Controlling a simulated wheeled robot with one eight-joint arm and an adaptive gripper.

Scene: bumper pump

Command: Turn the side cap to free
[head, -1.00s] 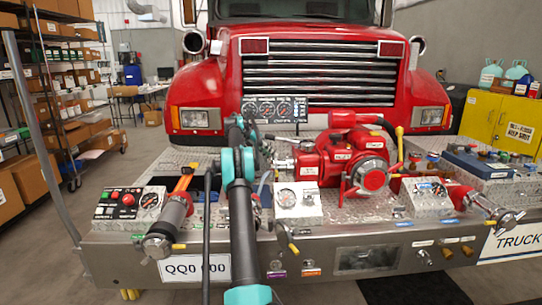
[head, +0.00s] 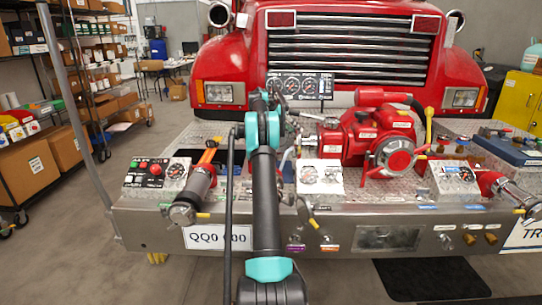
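The red pump (head: 372,138) stands on the metal bumper deck, with a large round silver-rimmed red front (head: 395,157) facing me. A side outlet with a silver cap (head: 183,213) sticks out at the left of the bumper. Another silver-capped outlet (head: 527,203) sticks out at the right. I cannot tell which of these is the side cap. My black and teal arm rises up the middle of the view, in front of the deck left of the pump. The far end of my arm is mostly hidden behind its own links, and I cannot make out my gripper's fingers.
A control box with buttons and a gauge (head: 157,176) stands on the deck's left. White gauge boxes (head: 319,176) flank the pump's lower front.

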